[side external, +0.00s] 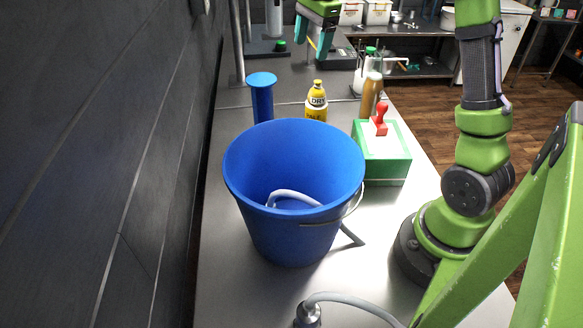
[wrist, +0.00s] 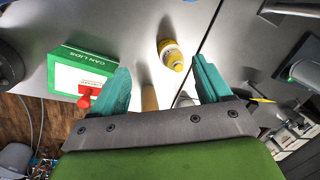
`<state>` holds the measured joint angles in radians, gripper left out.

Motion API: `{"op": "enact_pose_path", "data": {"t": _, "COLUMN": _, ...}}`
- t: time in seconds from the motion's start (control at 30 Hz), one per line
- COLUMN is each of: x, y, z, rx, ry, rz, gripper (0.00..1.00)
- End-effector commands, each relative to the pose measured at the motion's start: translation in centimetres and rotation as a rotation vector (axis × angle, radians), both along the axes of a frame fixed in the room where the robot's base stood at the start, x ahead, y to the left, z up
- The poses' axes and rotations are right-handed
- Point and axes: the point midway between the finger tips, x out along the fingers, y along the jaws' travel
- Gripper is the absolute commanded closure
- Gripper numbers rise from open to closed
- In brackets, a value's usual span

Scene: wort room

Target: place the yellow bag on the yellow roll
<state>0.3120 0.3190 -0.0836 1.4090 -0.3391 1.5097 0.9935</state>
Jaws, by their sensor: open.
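A yellow item (side external: 317,100) with dark lettering stands upright on the metal counter behind the blue bucket, which hides its foot. It has a narrow neck and top. It also shows in the wrist view (wrist: 173,58), seen from above. I cannot tell whether this is the bag, the roll, or one on the other; no second yellow item stands clearly apart. My gripper (side external: 312,44) has teal fingers, open and empty, above the counter and beyond the yellow item in the side view. In the wrist view, the yellow item shows between and beyond the fingertips (wrist: 160,74), apart from them.
A blue bucket (side external: 255,215) holding a pale hose stands in front. A blue cylinder (side external: 262,100) is at left. A dark wall borders the left.

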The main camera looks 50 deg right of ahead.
Motion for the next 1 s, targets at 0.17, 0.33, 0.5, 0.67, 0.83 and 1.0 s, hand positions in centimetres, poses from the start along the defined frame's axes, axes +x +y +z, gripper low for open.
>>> {"op": "enact_pose_path", "data": {"t": 0.17, "x": -5.5, "y": 7.7, "z": 3.2, "rx": -0.079, "ry": -0.165, "rz": 0.458, "gripper": 0.23}}
{"op": "enact_pose_path", "data": {"t": 0.33, "x": -11.5, "y": 13.6, "z": 3.3, "rx": -0.196, "ry": -0.316, "rz": 0.864, "gripper": 0.23}}
{"op": "enact_pose_path", "data": {"t": 0.5, "x": -16.8, "y": 17.3, "z": 1.4, "rx": -0.331, "ry": -0.438, "rz": 1.182, "gripper": 0.23}}
{"op": "enact_pose_path", "data": {"t": 0.67, "x": -19.4, "y": 18.7, "z": -0.3, "rx": -0.418, "ry": -0.499, "rz": 1.347, "gripper": 0.23}}
{"op": "enact_pose_path", "data": {"t": 0.83, "x": -20.0, "y": 19.0, "z": -0.9, "rx": -0.446, "ry": -0.514, "rz": 1.394, "gripper": 0.23}}
{"op": "enact_pose_path", "data": {"t": 1.0, "x": -20.0, "y": 19.0, "z": -0.9, "rx": -0.445, "ry": -0.513, "rz": 1.393, "gripper": 0.23}}
